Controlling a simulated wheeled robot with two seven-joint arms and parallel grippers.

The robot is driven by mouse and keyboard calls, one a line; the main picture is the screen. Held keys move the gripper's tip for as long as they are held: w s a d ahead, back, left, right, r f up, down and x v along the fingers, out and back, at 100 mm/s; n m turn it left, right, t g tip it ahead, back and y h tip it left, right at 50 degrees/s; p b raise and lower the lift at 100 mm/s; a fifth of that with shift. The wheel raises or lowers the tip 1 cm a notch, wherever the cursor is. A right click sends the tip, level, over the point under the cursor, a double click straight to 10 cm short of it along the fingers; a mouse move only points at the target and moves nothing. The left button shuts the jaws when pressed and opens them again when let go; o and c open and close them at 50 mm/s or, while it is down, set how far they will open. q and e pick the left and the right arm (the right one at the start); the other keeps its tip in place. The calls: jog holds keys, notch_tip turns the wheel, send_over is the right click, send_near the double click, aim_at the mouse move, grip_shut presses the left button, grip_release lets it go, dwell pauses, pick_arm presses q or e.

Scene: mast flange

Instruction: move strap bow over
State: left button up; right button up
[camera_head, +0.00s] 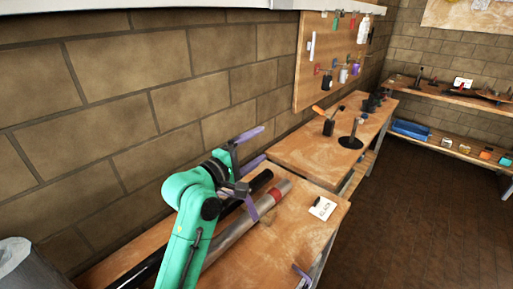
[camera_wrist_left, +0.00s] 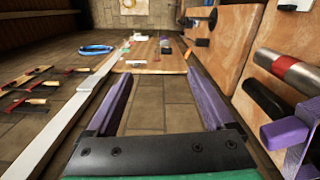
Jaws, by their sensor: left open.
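A purple strap bow (camera_head: 251,208) shows beside my left wrist, against the grey tube (camera_head: 232,238); my arm hides part of it. A purple piece also shows at the right edge of the left wrist view (camera_wrist_left: 285,132), close to the tube ends. My left gripper (camera_head: 262,147) is open and empty, its two purple fingers spread above the back of the bench. The fingers also show in the left wrist view (camera_wrist_left: 160,80), with nothing between them. The bow is outside the fingers. My right gripper is not in view.
The grey tube has a red band (camera_head: 281,191). A black tube (camera_head: 262,181) lies beside it on the wooden bench (camera_head: 268,262). A card marked BLACK (camera_head: 322,208) and another purple piece (camera_head: 302,274) are nearer the front edge. A brick wall (camera_head: 110,75) stands close behind.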

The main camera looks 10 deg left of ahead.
pick_arm(q)
jog(key=shift+a+f, duration=0.15)
jog(key=shift+a, duration=0.05)
jog(key=c, duration=0.4)
jog(key=a+f, duration=0.1)
jog(key=a, duration=0.1)
jog(key=s+a+f+m, duration=0.1)
jog(key=a+f, duration=0.1)
jog(key=a+f+m+g, duration=0.1)
jog(key=a+f, duration=0.1)
jog(key=shift+s+f+y, duration=0.2)
jog(key=shift+s+y, duration=0.1)
jog(key=shift+y, duration=0.1)
grip_shut()
jog(key=s+a+m+g+h+p, duration=0.1)
jog(key=s+a+m+g, duration=0.1)
jog(key=s+a+m, duration=0.75)
jog(key=w+d+f+m+p, duration=0.1)
jog(key=w+d+m+p, duration=0.4)
jog(key=w, duration=0.5)
jog(key=shift+n, duration=0.75)
jog(key=f, duration=0.1)
jog(key=d+f, duration=0.1)
jog(key=f, duration=0.1)
jog(key=s+d+f+p, duration=0.1)
jog(key=shift+s+d+f, duration=0.1)
jog(key=shift+d+f, duration=0.1)
jog(key=shift+d, duration=0.05)
jog(key=shift+f, duration=0.1)
